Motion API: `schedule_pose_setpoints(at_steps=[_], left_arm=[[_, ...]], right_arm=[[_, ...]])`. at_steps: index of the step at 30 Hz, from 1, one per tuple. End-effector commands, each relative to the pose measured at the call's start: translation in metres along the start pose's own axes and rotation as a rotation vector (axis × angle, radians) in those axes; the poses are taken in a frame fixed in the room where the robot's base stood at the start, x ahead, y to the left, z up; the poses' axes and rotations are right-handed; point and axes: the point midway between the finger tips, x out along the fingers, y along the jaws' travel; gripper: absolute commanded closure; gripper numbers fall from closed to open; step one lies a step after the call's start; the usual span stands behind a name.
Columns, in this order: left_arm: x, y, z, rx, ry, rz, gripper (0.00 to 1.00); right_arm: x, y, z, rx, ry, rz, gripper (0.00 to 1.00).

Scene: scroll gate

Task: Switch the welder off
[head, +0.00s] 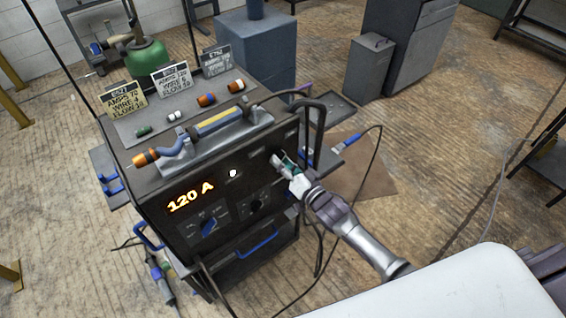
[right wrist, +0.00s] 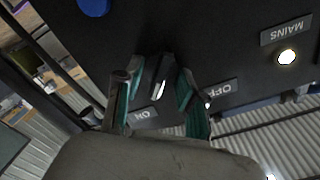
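The welder (head: 160,222) is a dark box on a cart, with a lit "120 A" display (head: 190,196) on its front panel. My right gripper (head: 284,163) is at the panel's upper right. In the right wrist view, its two teal-edged fingers (right wrist: 160,88) stand apart on either side of a dark switch handle (right wrist: 161,72) with a white mark. Contact with the handle is not clear. The ON label (right wrist: 143,114) and OFF label (right wrist: 217,93) appear upside down beside it. The MAINS lamp (right wrist: 287,57) glows white. My left gripper is not in view.
A torch (head: 205,128) lies on the welder's top, with setting cards (head: 172,78) and small coloured parts behind it. A blue knob (head: 208,227) is low on the panel. Cables hang at the right and front. A grey cabinet (head: 405,50) stands behind.

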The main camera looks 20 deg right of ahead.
Motion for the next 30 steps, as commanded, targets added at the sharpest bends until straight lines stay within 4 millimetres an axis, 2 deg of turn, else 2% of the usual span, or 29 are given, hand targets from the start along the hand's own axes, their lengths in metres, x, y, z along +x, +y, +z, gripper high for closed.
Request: schedule_pose_setpoints(at_steps=[4, 11, 22, 30], left_arm=[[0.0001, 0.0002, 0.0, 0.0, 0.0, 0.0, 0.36], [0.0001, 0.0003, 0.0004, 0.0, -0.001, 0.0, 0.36], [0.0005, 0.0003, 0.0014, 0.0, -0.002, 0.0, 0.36], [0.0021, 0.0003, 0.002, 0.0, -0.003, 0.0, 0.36]], right_arm=[[-0.0003, 0.0001, 0.0003, 0.0, 0.0, 0.0, 0.61], [-0.0005, 0.0001, 0.0003, 0.001, 0.0, 0.0, 0.99], [-0.0007, 0.0003, 0.0004, -0.02, 0.0, 0.0, 1.0], [-0.0008, 0.0006, 0.0007, -0.153, 0.0, 0.001, 1.0]])
